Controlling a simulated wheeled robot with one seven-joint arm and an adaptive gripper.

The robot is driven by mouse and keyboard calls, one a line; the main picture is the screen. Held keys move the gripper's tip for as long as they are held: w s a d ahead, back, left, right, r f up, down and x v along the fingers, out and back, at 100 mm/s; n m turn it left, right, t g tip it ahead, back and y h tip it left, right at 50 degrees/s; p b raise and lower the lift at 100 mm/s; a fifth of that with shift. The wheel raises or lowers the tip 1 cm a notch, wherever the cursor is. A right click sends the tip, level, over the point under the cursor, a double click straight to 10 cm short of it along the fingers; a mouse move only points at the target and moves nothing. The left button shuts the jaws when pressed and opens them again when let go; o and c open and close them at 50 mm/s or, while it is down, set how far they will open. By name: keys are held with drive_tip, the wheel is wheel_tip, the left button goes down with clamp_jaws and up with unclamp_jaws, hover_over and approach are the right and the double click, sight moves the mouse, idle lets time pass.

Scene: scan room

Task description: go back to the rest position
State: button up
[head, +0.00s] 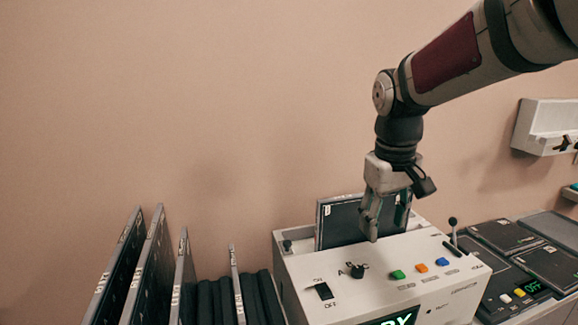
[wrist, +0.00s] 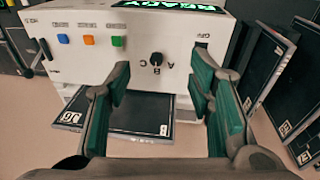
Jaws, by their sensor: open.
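My gripper (head: 385,212) hangs at the end of my arm, pointing down, above the back part of a white machine (head: 350,285). In the wrist view my gripper (wrist: 165,115) is open, its two green-padded fingers apart with nothing held between them. A dark cassette (head: 340,222) stands upright in the slot at the back of the machine, just behind my fingers in the head view. It also shows in the wrist view (wrist: 140,112), below the machine's front panel. Whether the fingers touch it, I cannot tell.
The machine has green, orange and blue buttons (head: 421,267), a black knob (head: 357,271) and a lit green display (head: 395,318). Several dark cassettes (head: 150,265) stand upright in a row at the left. Dark flat panels (head: 505,236) lie at the right. A white wall holder (head: 545,125) hangs far right. Air above the cassettes is free.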

drive_tip(key=s+m+t, duration=0.3)
drive_tip(key=s, duration=1.9)
drive_tip(key=shift+s+d+r+y, duration=0.2)
drive_tip(key=shift+s+d+y, duration=0.1)
drive_tip(key=shift+y, duration=0.1)
